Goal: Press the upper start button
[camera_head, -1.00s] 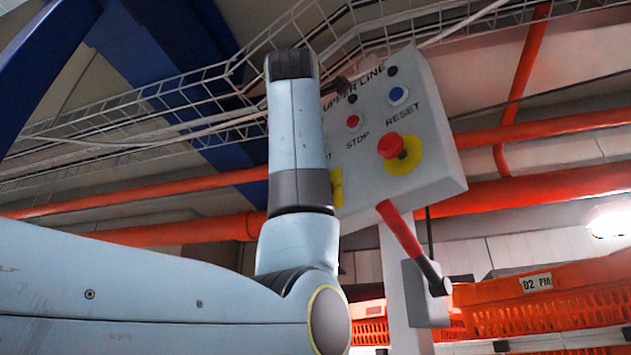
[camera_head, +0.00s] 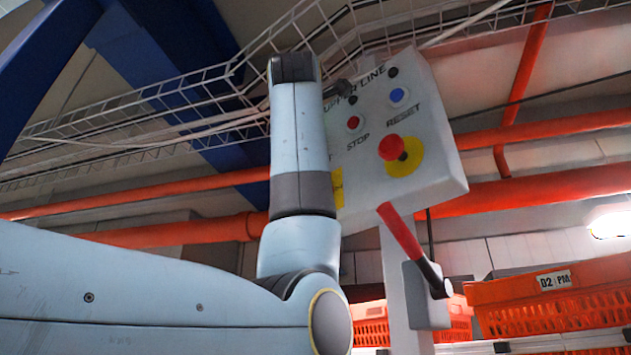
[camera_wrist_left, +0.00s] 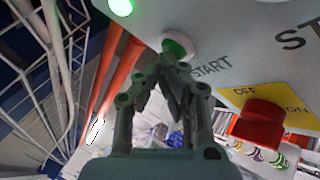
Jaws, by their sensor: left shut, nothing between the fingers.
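The grey control box (camera_head: 425,150), labelled UPPER LINE, carries a red STOP button (camera_head: 353,122), a blue RESET button (camera_head: 397,95) and a red emergency stop on a yellow disc. My left arm hides its START side in the head view. In the left wrist view the round START button (camera_wrist_left: 180,44) has a pale rim with green inside, left of the word START. My left gripper (camera_wrist_left: 172,70) is shut and empty, its tips overlapping the button's lower edge; I cannot tell whether they touch it. Only a dark bit of it shows in the head view. My right gripper is out of view.
A lit green lamp (camera_wrist_left: 120,6) sits above the button. A red rotary switch (camera_wrist_left: 262,118) on a yellow plate is at the lower right. A red-handled lever (camera_head: 402,232) stands below the box. Wire cable tray (camera_head: 190,95) and orange pipes run behind; orange totes (camera_head: 545,300) stand right.

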